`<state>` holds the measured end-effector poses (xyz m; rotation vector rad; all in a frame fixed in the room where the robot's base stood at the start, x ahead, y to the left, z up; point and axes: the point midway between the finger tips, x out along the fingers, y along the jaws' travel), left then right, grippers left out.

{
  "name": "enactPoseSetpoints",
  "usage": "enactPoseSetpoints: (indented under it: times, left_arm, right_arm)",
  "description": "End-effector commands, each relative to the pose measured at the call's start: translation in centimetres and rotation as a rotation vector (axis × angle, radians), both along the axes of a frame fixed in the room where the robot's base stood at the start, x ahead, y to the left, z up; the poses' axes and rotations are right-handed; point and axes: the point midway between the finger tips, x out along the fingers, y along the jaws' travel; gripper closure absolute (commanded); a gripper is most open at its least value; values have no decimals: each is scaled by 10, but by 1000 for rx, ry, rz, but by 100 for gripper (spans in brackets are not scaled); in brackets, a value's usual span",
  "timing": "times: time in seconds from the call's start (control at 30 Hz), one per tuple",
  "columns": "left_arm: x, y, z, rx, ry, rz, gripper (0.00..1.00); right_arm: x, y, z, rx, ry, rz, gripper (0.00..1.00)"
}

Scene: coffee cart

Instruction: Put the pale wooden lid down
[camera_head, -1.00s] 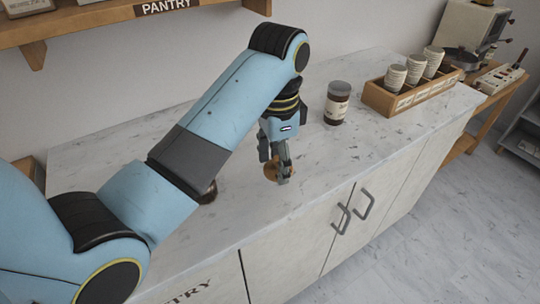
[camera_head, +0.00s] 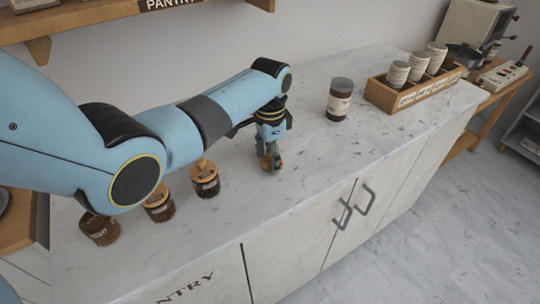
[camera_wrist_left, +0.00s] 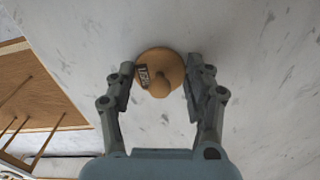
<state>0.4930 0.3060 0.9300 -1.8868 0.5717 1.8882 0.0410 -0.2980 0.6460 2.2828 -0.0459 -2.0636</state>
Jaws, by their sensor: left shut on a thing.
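The pale wooden lid (camera_wrist_left: 160,72) is a round tan disc with a small knob and a dark label. It sits between the two fingers of my left gripper (camera_wrist_left: 160,78), which is shut on it. In the head view, the left gripper (camera_head: 270,160) points down over the middle of the marble counter (camera_head: 300,210), with the lid (camera_head: 265,164) partly hidden by the fingers. The lid is low, at or just above the counter; I cannot tell whether it touches. My right gripper is not in view.
A dark jar with a pale label (camera_head: 339,100) stands behind and right, with no wooden lid visible on it. Several jars, including a wooden-lidded one (camera_head: 205,180), stand left. A wooden cup box (camera_head: 415,90) is at the back right. The counter around the gripper is clear.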

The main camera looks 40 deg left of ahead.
Motion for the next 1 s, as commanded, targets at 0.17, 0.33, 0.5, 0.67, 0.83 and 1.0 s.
enactPoseSetpoints:
  times: [0.17,0.33,0.5,0.67,0.83,1.0]
  left_arm:
    - [0,0,-2,0,0,0,69]
    - [0,0,-2,0,0,0,32]
    - [0,0,-2,0,0,0,24]
    - [0,0,-1,0,0,0,24]
    - [1,0,17,1,-4,-1,24]
    - [2,0,54,1,-6,-1,24]
  right_arm:
    - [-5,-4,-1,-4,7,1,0]
    - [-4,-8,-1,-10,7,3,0]
    - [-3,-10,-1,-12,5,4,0]
    - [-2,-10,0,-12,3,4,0]
    - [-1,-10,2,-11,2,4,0]
    - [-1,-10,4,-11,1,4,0]
